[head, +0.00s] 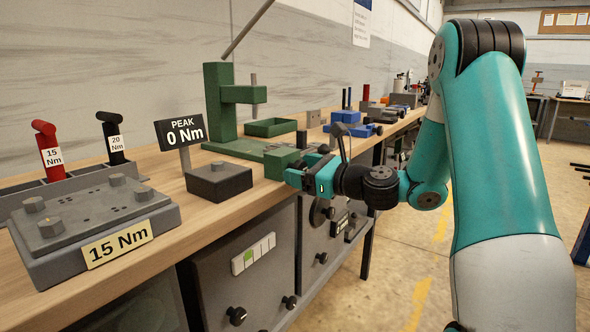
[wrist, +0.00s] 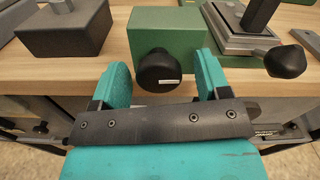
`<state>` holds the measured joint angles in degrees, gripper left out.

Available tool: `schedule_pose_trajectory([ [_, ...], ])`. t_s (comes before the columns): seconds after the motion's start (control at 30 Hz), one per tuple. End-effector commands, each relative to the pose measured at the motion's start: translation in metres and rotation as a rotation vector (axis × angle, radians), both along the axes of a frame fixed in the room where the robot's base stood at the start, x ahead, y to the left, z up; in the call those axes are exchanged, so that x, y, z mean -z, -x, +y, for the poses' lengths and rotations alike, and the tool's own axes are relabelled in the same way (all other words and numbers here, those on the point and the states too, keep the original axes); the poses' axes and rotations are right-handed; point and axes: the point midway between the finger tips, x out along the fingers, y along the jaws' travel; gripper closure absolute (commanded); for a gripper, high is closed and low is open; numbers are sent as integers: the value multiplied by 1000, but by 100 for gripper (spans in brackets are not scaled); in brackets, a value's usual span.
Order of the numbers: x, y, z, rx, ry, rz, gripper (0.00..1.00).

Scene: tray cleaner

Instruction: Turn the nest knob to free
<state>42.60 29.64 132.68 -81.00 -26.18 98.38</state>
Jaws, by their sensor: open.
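A round black knob (wrist: 156,72) with a small white mark sits on the front face of a green block (wrist: 166,28) in the wrist view. The block also shows in the head view (head: 281,163), at the bench's front edge, where my gripper hides the knob. My gripper (wrist: 161,65) is open, its teal fingers one on each side of the knob. Gaps show between the knob and both fingers, wider on the right. I cannot read the mark on the knob.
A black ball-ended lever (wrist: 285,61) juts out close to the right finger. A green press (head: 217,105) rises behind. The "15 Nm" bolt plate (head: 92,222) is further left.

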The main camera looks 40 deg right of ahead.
Motion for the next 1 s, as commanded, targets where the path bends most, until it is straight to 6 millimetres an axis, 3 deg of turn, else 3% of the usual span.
schedule_pose_trajectory([
  [0.17, 0, 0, 1, -2, 0, 0, 30],
  [0.4, 0, 0, 2, -2, 0, 0, 80],
  [0.77, 0, 0, 2, -2, 47, -17, 80],
  [1.0, 1, 0, 1, -2, 188, -67, 80],
])
